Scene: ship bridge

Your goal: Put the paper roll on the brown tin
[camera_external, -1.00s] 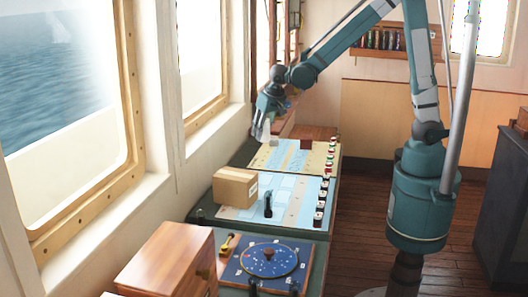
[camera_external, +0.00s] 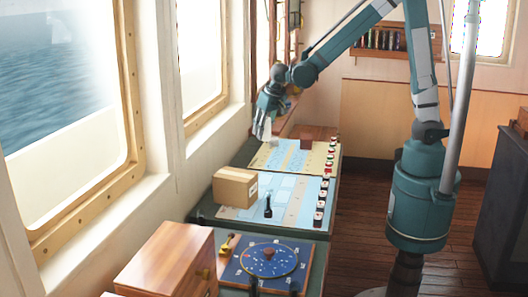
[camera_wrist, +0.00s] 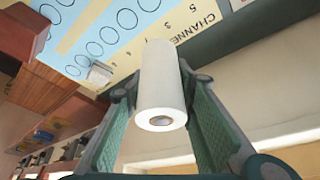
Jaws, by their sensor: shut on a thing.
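The white paper roll (camera_wrist: 160,90) is between the two green fingers of my gripper (camera_wrist: 155,110) in the wrist view. The gripper is shut on it, and the roll's round end with its core hole faces the camera. In the external view, my gripper (camera_external: 264,128) is above the far panel, beside the window wall, and the pale roll is small there.
The far chart panel (camera_external: 285,157) lies below my gripper, with a reddish-brown block (camera_external: 318,132) behind it. A cardboard box (camera_external: 235,187) stands on the middle panel (camera_external: 290,208). A wooden box (camera_external: 165,262) and a blue dial panel (camera_external: 265,263) are nearer.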

